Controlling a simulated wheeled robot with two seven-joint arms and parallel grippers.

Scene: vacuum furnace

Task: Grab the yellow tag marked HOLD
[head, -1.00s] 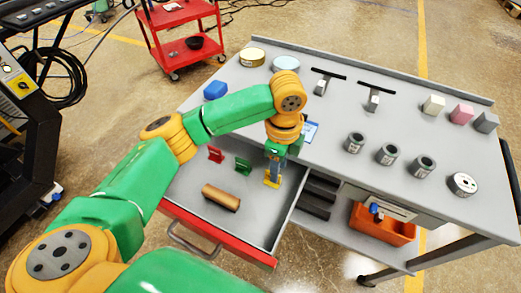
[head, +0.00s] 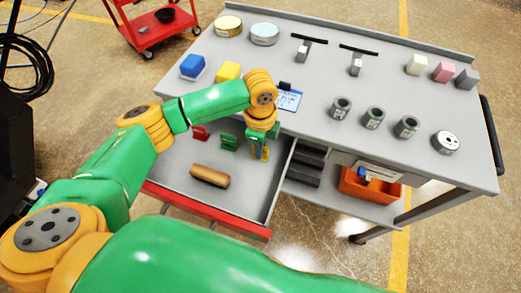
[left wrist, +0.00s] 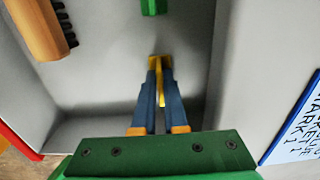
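The yellow tag (left wrist: 156,64) stands in the open drawer, at the right end of a row with a red tag (head: 200,132) and a green tag (head: 229,142). In the head view it is mostly hidden by my left gripper (head: 261,156). In the left wrist view the two blue fingers of my left gripper (left wrist: 160,88) lie on both sides of the yellow upright part, close against it, and look shut on it. The HOLD lettering cannot be read. The tag still looks down on the drawer floor. My right gripper is not in view.
A brown brush (head: 210,176) lies in the drawer (head: 168,172), left of the gripper; it also shows in the left wrist view (left wrist: 35,25). A written blue-edged card (head: 289,101) lies on the grey tabletop (head: 300,75). The drawer's right wall is close to the gripper.

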